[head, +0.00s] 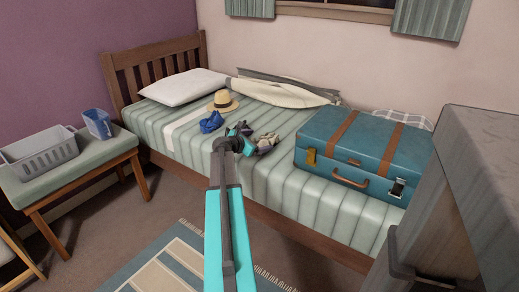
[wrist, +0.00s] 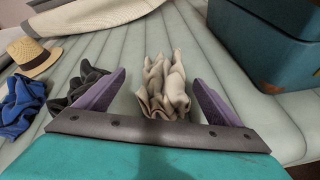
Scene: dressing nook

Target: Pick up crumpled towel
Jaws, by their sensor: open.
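A crumpled beige cloth (wrist: 163,85), which looks like the towel, lies on the striped bed cover. In the wrist view it lies between the two purple fingers of my gripper (wrist: 158,78), which are open with a gap on either side. In the head view the cloth (head: 268,143) shows just right of my gripper (head: 252,139), partly hidden by it. I cannot tell how high the fingers are above the cover. A dark grey crumpled cloth (wrist: 86,80) lies just left of the left finger, which partly covers it.
A blue cloth (head: 211,122) and a straw hat (head: 223,101) lie to the left on the bed (head: 270,187). A teal suitcase (head: 350,150) stands close on the right. A white pillow (head: 183,87) and folded bedding (head: 280,92) are behind. A bench (head: 75,171) holds two baskets.

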